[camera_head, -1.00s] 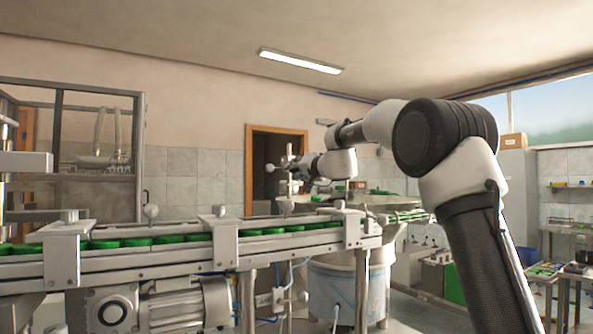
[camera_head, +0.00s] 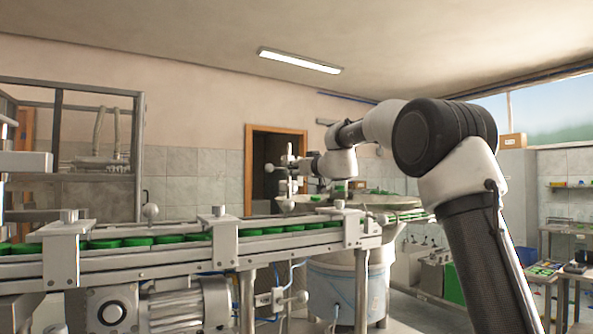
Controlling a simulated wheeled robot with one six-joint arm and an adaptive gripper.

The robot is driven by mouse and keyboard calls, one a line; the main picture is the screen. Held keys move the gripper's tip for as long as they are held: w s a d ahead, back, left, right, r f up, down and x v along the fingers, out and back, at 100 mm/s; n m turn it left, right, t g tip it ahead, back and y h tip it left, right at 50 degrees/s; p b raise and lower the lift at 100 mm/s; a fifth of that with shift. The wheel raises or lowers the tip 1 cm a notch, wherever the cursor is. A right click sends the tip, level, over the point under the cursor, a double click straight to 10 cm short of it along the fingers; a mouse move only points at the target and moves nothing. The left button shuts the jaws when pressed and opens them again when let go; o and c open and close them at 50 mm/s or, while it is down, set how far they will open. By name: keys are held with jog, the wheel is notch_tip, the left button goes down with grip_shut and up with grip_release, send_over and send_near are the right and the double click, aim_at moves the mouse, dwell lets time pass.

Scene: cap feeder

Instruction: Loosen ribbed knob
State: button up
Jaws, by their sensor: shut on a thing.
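My gripper (camera_head: 285,187) hangs at the end of my arm, above the far rail of the conveyor, just left of the round feeder bowl. It is small in view and its fingers are narrow and close together. It is shut on a small pale knob (camera_head: 285,205) at its lower end, which I take to be the ribbed knob. The ribs are too small to make out, and the fingers partly hide the knob.
The conveyor (camera_head: 200,260) carries a row of green caps (camera_head: 137,242) between metal rails. Other clamp knobs (camera_head: 151,211) stand up along it. The feeder bowl (camera_head: 395,203) holds more green caps. A motor (camera_head: 185,303) sits below the conveyor.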

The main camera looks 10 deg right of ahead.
jog(key=shift+n, duration=0.3)
dwell(0.4)
jog(key=o, duration=1)
jog(key=shift+s, duration=0.1)
jog(key=v, duration=1.1)
jog(key=shift+s, duration=0.35)
jog(key=shift+d, duration=0.15)
